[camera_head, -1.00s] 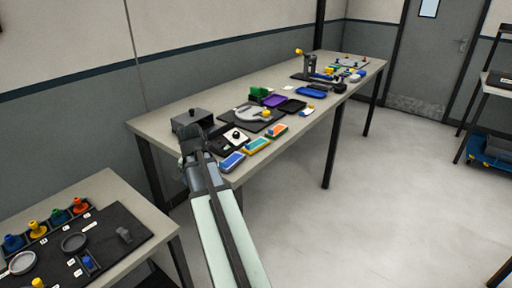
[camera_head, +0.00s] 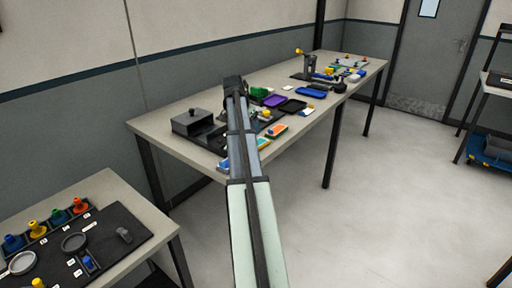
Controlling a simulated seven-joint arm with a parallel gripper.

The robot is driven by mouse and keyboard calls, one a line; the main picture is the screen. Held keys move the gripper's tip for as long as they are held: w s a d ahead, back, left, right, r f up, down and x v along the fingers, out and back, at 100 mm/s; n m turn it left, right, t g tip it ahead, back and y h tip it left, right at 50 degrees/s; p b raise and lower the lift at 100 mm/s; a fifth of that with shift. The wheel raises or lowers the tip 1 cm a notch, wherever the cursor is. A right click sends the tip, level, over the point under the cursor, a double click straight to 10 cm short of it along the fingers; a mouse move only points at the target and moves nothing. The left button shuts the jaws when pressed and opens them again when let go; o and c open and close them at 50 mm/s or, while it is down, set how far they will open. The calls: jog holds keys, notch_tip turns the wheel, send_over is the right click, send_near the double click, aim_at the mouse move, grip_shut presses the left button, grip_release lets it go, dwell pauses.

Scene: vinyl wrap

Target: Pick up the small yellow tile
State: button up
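My gripper (camera_head: 234,84) is at the far end of my arm, over the long table (camera_head: 160,129). Its fingers are too small and dark to tell whether they are open or shut, and no held thing shows. A small yellow piece (camera_head: 266,113) shows just right of my arm, on or beside the dark mat. I cannot tell whether it is the small yellow tile. Other yellow bits (camera_head: 329,71) lie farther along the table among mixed parts. My arm hides part of the mat and the grey piece on it.
A dark box (camera_head: 192,122) stands left of my arm. A green block (camera_head: 257,92), purple tray (camera_head: 274,101), black tray (camera_head: 293,106) and blue tray (camera_head: 311,92) lie to the right. An orange-and-green tile (camera_head: 277,131) is near the front edge. A nearer table (camera_head: 112,185) holds coloured knobs.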

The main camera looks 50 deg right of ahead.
jog(key=x, duration=0.4)
jog(key=shift+d+f, duration=0.1)
jog(key=shift+f, duration=0.3)
jog(key=shift+w+a+x, duration=0.1)
jog(key=shift+w+x, duration=0.05)
jog(key=shift+x, duration=1.15)
jog(key=shift+w+a+x, duration=0.1)
jog(key=shift+x, duration=1.2)
jog(key=shift+f, duration=0.1)
jog(key=shift+c, duration=0.2)
jog(key=c, duration=0.8)
jog(key=shift+c, duration=0.2)
